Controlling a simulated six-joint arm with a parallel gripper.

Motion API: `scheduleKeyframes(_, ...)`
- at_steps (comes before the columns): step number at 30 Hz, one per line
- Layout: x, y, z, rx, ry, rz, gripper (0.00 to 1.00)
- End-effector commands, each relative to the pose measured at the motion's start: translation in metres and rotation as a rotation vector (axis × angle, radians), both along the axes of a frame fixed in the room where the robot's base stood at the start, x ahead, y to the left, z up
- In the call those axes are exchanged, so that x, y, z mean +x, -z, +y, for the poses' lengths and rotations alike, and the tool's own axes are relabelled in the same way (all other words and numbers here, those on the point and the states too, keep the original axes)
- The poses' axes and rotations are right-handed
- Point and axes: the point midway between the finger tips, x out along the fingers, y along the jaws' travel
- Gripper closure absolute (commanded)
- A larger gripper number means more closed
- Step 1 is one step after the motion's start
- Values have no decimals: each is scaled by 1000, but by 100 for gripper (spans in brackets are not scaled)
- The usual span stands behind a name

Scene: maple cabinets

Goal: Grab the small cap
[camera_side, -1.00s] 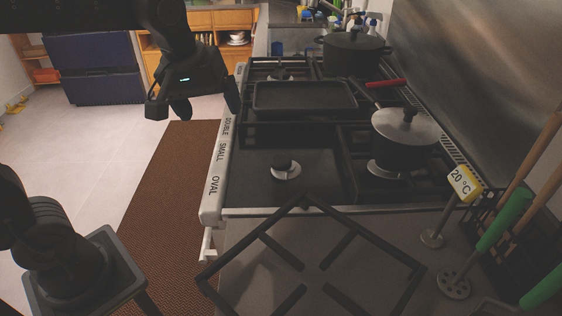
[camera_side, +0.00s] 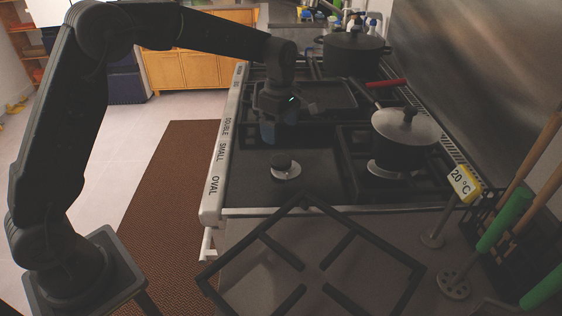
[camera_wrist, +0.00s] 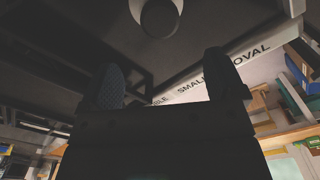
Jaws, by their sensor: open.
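The small cap (camera_side: 281,161) is a dark round burner cap on a pale metal burner base (camera_side: 287,173), on the near left part of the stove. It also shows at the top of the wrist view as a round cap (camera_wrist: 161,17), ahead of my fingers. My gripper (camera_side: 282,140) is over the stove, a little behind and above the cap, apart from it in the wrist view. In the wrist view my gripper (camera_wrist: 170,85) has its two fingers spread wide with nothing between them.
A grate (camera_side: 311,262) lies in front of the stove on the counter. A lidded pot (camera_side: 405,150) stands right of the cap, with another pot (camera_side: 352,52) at the back. A griddle (camera_side: 335,92) lies behind. A 20 °C sign (camera_side: 465,184) stands at right.

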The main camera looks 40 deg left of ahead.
Motion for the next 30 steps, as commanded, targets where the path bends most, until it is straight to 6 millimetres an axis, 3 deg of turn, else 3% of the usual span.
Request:
scheduleKeyframes(4,0,27,0,0,2,2,12)
scheduleKeyframes(13,0,51,-2,0,3,1,12)
scheduleKeyframes(21,1,88,-7,0,3,2,12)
scheduleKeyframes(30,1,94,-6,0,3,-2,12)
